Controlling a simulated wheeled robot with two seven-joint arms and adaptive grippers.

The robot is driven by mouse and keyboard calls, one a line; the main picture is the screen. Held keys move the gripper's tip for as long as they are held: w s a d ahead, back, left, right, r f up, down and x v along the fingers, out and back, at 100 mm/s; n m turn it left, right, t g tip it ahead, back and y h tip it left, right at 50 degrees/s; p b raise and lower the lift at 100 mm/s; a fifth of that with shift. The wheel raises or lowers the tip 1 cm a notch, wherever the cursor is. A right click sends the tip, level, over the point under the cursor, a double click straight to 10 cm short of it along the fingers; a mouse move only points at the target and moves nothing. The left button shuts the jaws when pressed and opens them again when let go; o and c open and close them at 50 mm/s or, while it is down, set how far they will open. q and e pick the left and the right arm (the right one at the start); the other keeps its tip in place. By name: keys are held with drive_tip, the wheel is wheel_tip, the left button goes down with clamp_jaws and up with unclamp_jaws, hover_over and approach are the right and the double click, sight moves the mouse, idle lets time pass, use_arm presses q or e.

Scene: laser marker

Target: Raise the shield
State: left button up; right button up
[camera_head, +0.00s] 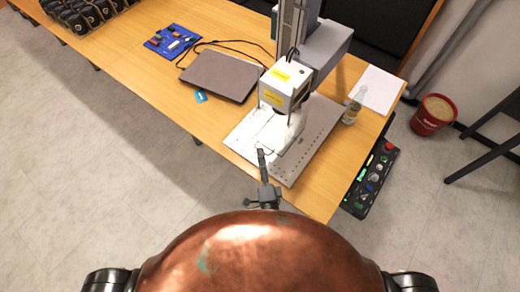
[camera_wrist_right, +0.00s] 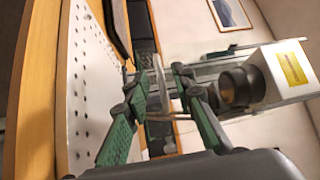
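The laser marker's white head (camera_head: 284,88) hangs over a perforated metal plate (camera_head: 310,145) on the wooden table. A pale, whitish piece (camera_head: 288,132), possibly the shield, shows below the head; its outline is hard to make out. My right gripper (camera_head: 262,158) is at the plate's front edge, pointing toward the space under the head. In the right wrist view its green-padded fingers (camera_wrist_right: 160,112) are spread apart. A pale narrow shape (camera_wrist_right: 160,88) shows between them; I cannot tell whether it is the shield or how near it is. My left gripper is not in view.
A closed laptop (camera_head: 221,75) and a blue mat (camera_head: 172,41) lie to the left. A bottle (camera_head: 354,106) and white paper (camera_head: 377,90) are at the right. A control box (camera_head: 370,182) is beside the table's right end. A red bucket (camera_head: 433,115) stands on the floor.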

drive_tip(key=shift+w+a+r, duration=0.1)
drive_tip(key=shift+w+a, duration=0.05)
drive_tip(key=shift+w, duration=0.6)
drive_tip(key=shift+w+a+r, duration=0.1)
drive_tip(key=shift+w, duration=0.6)
drive_tip(key=shift+c, duration=0.3)
clamp_jaws()
